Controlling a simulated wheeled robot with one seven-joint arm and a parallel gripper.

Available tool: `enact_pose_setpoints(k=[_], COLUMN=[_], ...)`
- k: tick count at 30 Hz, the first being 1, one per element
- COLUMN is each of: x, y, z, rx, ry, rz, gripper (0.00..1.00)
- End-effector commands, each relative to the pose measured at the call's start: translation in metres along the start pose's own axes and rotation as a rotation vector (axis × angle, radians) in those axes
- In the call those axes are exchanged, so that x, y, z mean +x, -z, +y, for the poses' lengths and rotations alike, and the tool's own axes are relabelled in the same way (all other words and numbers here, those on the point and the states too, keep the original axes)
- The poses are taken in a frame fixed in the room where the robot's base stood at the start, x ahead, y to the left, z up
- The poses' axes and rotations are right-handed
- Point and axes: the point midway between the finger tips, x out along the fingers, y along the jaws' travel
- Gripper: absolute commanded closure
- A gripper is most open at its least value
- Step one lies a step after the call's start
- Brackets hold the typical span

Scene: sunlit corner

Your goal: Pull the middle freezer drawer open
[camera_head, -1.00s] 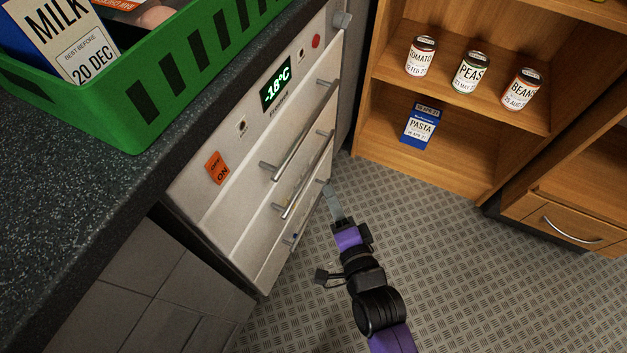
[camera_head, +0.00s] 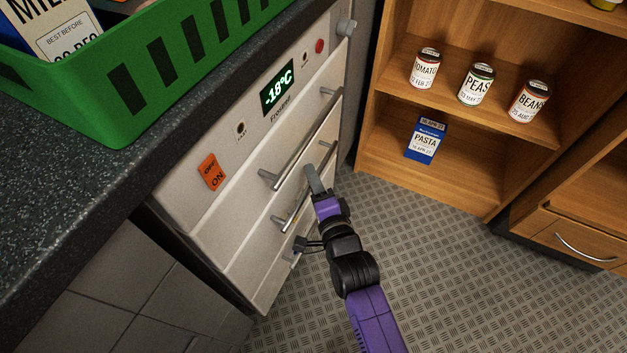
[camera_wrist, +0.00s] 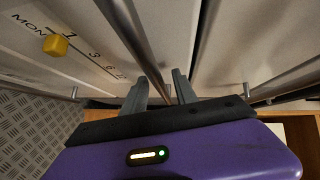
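The white freezer has stacked drawers with metal bar handles, all looking shut. The middle drawer's handle (camera_head: 289,212) is partly hidden by my gripper (camera_head: 312,178), which is at its right part in the head view. In the wrist view, my gripper's two fingers (camera_wrist: 161,90) are apart, and a metal bar (camera_wrist: 135,35), apparently the middle handle, runs down between them. I cannot tell whether either finger touches it. The top drawer's handle (camera_head: 300,140) lies just above my gripper in the head view.
The dark counter (camera_head: 60,215) with a green crate (camera_head: 150,75) overhangs at left. A wooden shelf (camera_head: 470,190) with cans and a pasta box stands at right. The patterned floor (camera_head: 450,270) before the freezer is clear. A yellow knob (camera_wrist: 55,44) shows in the wrist view.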

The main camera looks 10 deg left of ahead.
Motion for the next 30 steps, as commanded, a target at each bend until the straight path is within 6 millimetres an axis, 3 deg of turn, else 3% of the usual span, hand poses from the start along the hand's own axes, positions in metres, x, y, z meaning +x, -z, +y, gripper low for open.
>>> enact_pose_setpoints(k=[5, 10, 30], x=[-0.0002, -0.0004, -0.0006], y=[0.0000, 0.0000, 0.0000], z=[-0.0001, -0.0001, 0.0004], rx=[-0.001, -0.001, -0.001], ry=[0.000, 0.000, -0.001], rz=[0.000, 0.000, 0.000], gripper=[0.68, 1.00, 1.00])
